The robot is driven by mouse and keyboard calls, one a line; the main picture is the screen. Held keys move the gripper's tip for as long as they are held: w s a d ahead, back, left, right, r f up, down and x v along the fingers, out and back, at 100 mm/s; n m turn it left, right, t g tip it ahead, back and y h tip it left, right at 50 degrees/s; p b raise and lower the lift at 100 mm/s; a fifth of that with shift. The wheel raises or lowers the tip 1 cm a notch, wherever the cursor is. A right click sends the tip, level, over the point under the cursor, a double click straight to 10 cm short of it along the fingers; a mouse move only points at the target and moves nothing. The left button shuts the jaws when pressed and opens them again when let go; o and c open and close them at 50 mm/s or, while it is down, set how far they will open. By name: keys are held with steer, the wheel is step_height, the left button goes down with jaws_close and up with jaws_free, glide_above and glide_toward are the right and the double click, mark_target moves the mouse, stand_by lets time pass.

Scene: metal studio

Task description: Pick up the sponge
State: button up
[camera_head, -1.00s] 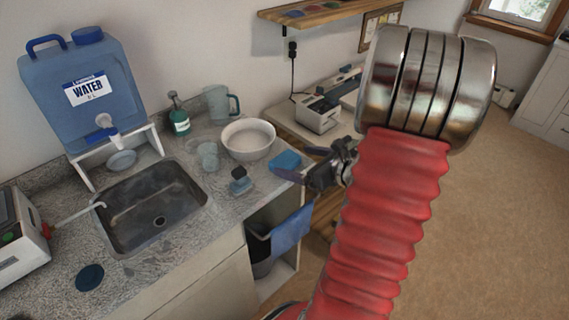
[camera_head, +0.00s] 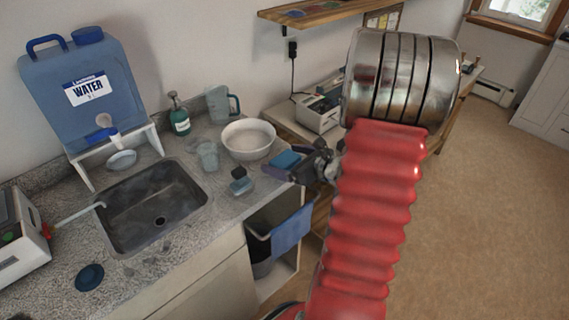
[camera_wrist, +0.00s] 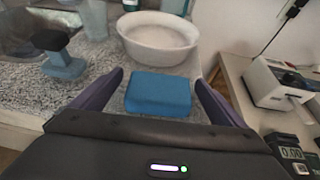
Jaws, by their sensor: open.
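The sponge (camera_wrist: 158,94) is a blue block lying flat on the speckled counter near its right edge. It also shows in the head view (camera_head: 286,159), partly behind my gripper (camera_head: 282,165). In the wrist view my gripper (camera_wrist: 160,80) is open, with one dark purple finger to the left of the sponge and one to the right. The sponge lies between the two fingers, and nothing is gripped. From these views I cannot tell how far the fingers are above the counter.
A white bowl (camera_head: 248,139) stands just behind the sponge. A blue-based brush (camera_head: 240,181) stands to its left. A sink (camera_head: 152,207), a soap bottle (camera_head: 180,121), a clear pitcher (camera_head: 219,104) and a water tank (camera_head: 82,92) are farther left. A blue cloth (camera_head: 292,230) hangs below the counter.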

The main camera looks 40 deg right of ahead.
mark_target(285, 159)
stand_by(0.3)
steer(key=c, duration=1.1)
steer(key=shift+r, duration=0.1)
steer(key=shift+r, duration=4.9)
